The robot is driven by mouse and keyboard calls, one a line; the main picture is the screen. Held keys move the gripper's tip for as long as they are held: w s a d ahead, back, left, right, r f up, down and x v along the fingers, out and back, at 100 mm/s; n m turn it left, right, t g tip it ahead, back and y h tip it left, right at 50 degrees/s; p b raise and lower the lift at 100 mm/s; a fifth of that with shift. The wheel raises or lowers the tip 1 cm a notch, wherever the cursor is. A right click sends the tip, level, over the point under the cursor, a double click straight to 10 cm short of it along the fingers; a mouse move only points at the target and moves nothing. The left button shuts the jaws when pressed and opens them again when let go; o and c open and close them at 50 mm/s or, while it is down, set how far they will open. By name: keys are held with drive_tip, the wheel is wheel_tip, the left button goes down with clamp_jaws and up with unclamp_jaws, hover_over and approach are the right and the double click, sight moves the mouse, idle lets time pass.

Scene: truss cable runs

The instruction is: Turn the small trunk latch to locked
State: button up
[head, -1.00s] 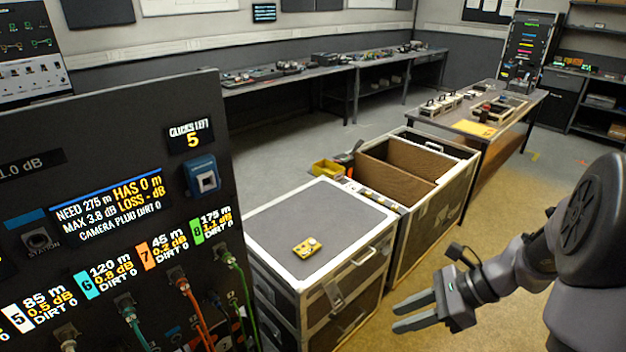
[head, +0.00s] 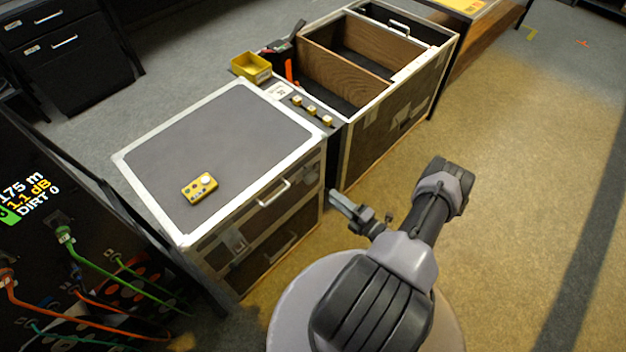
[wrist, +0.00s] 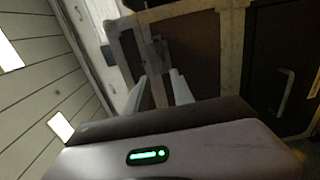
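The small trunk (head: 215,145) has a grey top, pale metal edges and dark front panels, and stands left of centre in the head view. My gripper (head: 334,202) is to the right of the trunk's front, apart from the latch. In the wrist view my gripper (wrist: 158,84) shows two spread fingers with nothing between them. Beyond them is a latch-like metal fitting (wrist: 156,50) on a brown panel; I cannot tell which trunk it belongs to.
A yellow device (head: 199,188) lies on the small trunk's top. An open larger case (head: 392,128) with wooden dividers stands behind it, with a yellow bin (head: 251,68) beside it. A dark patch panel with cables (head: 60,255) stands at left. Floor (head: 510,200) at right is clear.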

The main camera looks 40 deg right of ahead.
sight(313, 176)
drive_tip(key=w+b, duration=0.1)
drive_tip(key=w, duration=0.9)
drive_tip(key=shift+a+b, duration=0.3)
drive_tip(key=shift+b, duration=0.1)
clamp_jaws()
